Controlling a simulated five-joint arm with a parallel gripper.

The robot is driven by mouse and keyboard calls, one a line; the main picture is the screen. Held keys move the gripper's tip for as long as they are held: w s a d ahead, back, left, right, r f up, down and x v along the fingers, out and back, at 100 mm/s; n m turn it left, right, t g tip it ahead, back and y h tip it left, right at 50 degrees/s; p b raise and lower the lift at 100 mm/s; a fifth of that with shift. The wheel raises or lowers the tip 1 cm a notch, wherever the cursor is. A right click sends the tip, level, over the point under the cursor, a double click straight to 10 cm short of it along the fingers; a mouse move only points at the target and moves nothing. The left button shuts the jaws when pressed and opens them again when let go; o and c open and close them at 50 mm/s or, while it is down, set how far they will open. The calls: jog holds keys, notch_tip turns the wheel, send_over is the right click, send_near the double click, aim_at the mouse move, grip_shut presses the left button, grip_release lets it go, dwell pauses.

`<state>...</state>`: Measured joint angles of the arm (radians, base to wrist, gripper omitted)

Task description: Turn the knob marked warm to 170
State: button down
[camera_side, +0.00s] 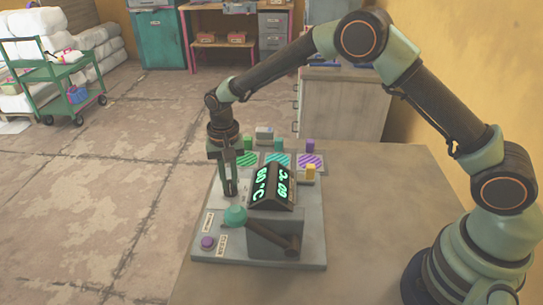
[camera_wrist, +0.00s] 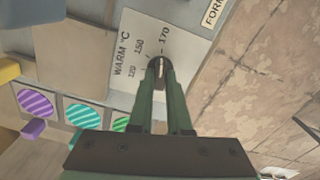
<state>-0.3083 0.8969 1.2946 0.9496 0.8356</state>
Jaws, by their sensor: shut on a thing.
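The warm knob (camera_wrist: 159,64) is a small dark knob with a pale line on its top. It sits on a white dial plate (camera_wrist: 187,62) marked WARM °C, with 120, 150 and 170 around it. My gripper (camera_wrist: 158,80) is shut on the knob, its two green fingers on either side. The pale line points roughly towards the 170 mark; the fingers partly cover the knob, so its exact setting is unclear. In the side view my gripper (camera_side: 230,190) points down at the panel and hides the knob. The display (camera_side: 271,187) has green lit digits, apparently with °C.
The press panel (camera_side: 230,252) also carries a lever with a teal ball (camera_side: 235,215) close to my gripper, and a purple button (camera_side: 208,243). Striped purple, teal and green pads (camera_side: 311,161) with small coloured blocks lie behind. The bench is clear at the right.

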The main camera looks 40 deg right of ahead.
aim_at(229, 183)
jog(key=shift+r, duration=0.1)
dwell(0.3)
jog(key=c, duration=0.9)
grip_release()
jog(key=shift+o, duration=0.2)
notch_tip(229, 183, up, 12)
